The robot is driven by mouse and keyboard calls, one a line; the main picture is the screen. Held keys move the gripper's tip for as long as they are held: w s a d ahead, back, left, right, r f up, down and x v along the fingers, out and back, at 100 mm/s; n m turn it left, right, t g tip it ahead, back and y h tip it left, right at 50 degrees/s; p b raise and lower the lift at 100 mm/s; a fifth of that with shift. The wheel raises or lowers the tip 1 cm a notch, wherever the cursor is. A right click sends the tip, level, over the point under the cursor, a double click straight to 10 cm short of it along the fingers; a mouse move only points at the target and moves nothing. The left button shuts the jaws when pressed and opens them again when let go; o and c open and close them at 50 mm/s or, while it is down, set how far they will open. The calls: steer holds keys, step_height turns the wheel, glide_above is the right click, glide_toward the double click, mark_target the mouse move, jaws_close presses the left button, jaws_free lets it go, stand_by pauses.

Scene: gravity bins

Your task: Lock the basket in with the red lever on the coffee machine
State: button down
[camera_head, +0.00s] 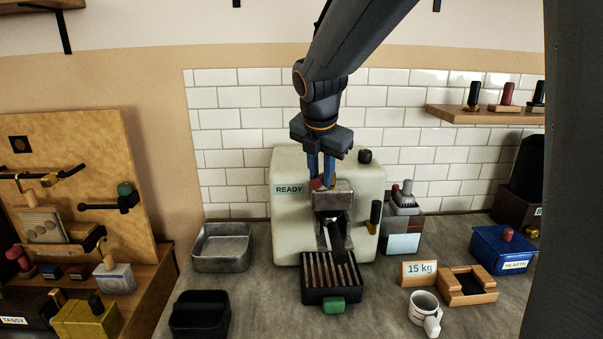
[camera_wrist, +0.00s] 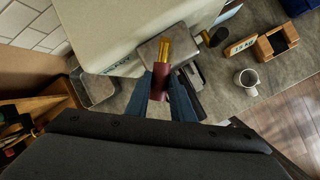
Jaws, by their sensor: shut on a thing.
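The cream coffee machine (camera_head: 285,222) stands against the tiled wall, with a READY label on its front. My gripper (camera_head: 322,180) reaches down in front of it, its blue fingers shut on the red lever (camera_head: 316,184) above the grey metal head. In the wrist view the red lever grip (camera_wrist: 160,82) with its brass arm lies between the fingers of my gripper (camera_wrist: 161,90). A basket's black handle (camera_head: 338,240) points forward and down below the head. How the basket sits in the head is mostly hidden.
A black slotted drip tray (camera_head: 315,294) with a green tab stands under the head. An empty metal pan (camera_head: 222,248) is to the left. A white mug (camera_head: 425,310) and a wooden holder (camera_head: 467,286) by a 15 kg sign are at right. A dark-knobbed lever (camera_head: 375,215) is on the machine's right side.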

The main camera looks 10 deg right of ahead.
steer(key=shift+s+d+n, duration=0.25)
steer(key=shift+d+n, duration=0.1)
steer(key=shift+n, duration=0.25)
steer(key=shift+y, duration=0.3)
steer(key=c, duration=1.5)
jaws_free()
steer(key=shift+c, duration=0.2)
steer(key=b+v, duration=0.2)
steer(key=v, duration=0.6)
steer(key=shift+b, duration=0.3)
steer(key=shift+s+f, duration=0.1)
